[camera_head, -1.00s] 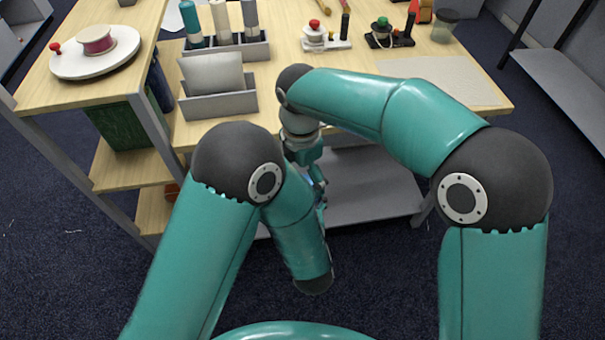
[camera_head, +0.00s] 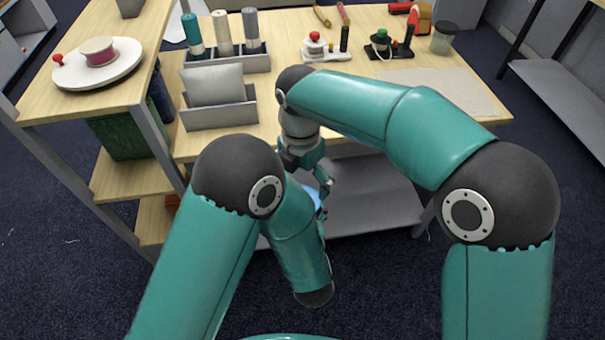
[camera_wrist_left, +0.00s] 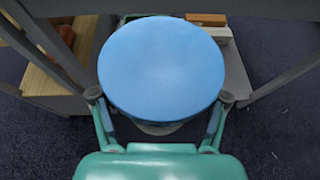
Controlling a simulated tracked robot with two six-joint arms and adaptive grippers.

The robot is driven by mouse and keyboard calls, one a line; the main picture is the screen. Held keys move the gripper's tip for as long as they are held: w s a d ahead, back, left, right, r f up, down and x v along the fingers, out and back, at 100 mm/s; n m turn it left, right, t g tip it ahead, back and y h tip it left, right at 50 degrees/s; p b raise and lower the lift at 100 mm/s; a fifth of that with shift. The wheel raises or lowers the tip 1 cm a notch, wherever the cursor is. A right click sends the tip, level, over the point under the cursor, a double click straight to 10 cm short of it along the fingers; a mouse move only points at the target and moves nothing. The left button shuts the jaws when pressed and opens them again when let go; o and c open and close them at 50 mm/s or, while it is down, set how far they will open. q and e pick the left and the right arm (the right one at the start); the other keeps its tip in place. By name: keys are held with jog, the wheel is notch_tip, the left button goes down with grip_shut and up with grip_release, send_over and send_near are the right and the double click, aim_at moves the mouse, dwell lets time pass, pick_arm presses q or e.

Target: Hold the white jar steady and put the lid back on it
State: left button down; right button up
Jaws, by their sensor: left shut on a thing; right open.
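A round blue lid (camera_wrist_left: 161,68) fills the middle of the left wrist view, seen from above. A pale edge of the white jar (camera_wrist_left: 158,129) shows just below it; the rest of the jar is hidden, so I cannot tell how well the lid is seated. My left gripper (camera_wrist_left: 160,105) has a finger on each side and is shut on the jar. In the head view, my left arm hides the jar, and a bit of the blue lid (camera_head: 315,197) shows. My right gripper (camera_head: 322,180) is open, close above the lid, with nothing seen in it.
The wooden table (camera_head: 290,120) lies beyond my arms, with a grey shelf (camera_head: 375,190) below it. A beige mat (camera_head: 430,90) lies bare at right.

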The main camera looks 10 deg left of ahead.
notch_tip(320, 180, down, 7)
jog(key=shift+r, duration=0.2)
dwell(0.3)
jog(key=c, duration=1.1)
jog(key=shift+f+m, duration=0.1)
jog(key=shift+m, duration=1.6)
jog(key=o, duration=1.1)
jog(key=shift+r, duration=0.2)
